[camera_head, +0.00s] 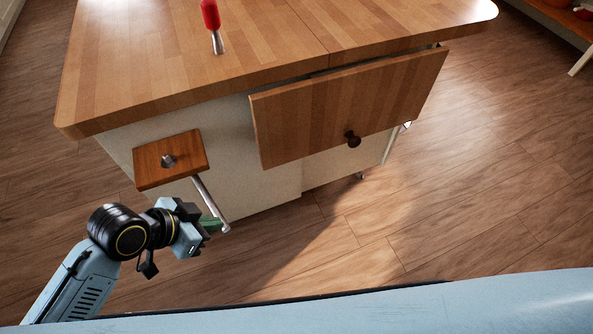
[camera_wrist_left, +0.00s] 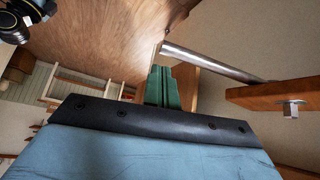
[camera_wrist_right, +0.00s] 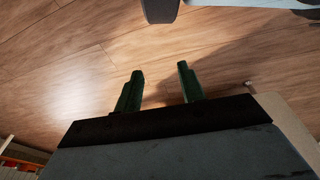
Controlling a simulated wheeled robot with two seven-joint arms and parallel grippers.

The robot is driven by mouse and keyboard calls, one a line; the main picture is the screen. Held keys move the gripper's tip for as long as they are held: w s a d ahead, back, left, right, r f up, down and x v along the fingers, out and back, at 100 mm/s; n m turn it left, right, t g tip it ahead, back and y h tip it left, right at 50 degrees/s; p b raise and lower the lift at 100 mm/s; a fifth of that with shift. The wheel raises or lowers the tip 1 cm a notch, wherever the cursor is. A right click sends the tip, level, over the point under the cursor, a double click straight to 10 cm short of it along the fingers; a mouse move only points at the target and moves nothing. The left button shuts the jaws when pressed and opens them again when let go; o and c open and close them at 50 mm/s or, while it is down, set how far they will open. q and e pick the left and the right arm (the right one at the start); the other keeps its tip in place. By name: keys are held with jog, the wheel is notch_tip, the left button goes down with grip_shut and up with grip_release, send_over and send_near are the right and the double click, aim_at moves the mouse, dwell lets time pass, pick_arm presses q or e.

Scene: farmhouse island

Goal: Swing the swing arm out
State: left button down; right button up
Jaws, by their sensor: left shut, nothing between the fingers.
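The swing arm (camera_head: 209,201) is a thin metal bar. It sticks out from a wooden block (camera_head: 187,147) with a metal bolt, in front of the island's pale side. In the left wrist view the bar (camera_wrist_left: 215,62) runs from the block (camera_wrist_left: 265,97) past my fingers. My left gripper (camera_head: 217,223) is shut and empty, its green fingers close to the bar's free end. In the left wrist view the shut fingertips (camera_wrist_left: 161,68) lie just beside the bar; I cannot tell whether they touch it. My right gripper (camera_wrist_right: 160,70) is open and empty above the floor.
A red-handled tool (camera_head: 211,18) is on the wooden countertop (camera_head: 140,70). The wood floor (camera_head: 470,190) at the right is clear.

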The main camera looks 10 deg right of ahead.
aim_at(216, 207)
pick_arm(q)
jog(key=w+a+r+m+h+p, duration=0.1)
jog(key=w+a+r+m+p, duration=0.15)
jog(key=w+r, duration=0.2)
jog(key=b+x, duration=0.2)
jog(key=x, duration=0.8)
jog(key=a, duration=0.1)
jog(key=s+a, duration=0.1)
jog(key=a+n, duration=0.1)
jog(key=shift+s+a+f, duration=0.25)
jog(key=shift+f, duration=0.15)
pick_arm(e)
jog(key=s+d+f, duration=0.2)
jog(key=s+f, duration=0.1)
jog(key=s, duration=0.3)
jog(key=s+d+f+g, duration=0.1)
jog(key=s+d+f, duration=0.2)
jog(key=s, duration=0.3)
jog(key=shift+f+h, duration=0.3)
jog(key=shift+f, duration=0.05)
jog(key=shift+s, duration=0.1)
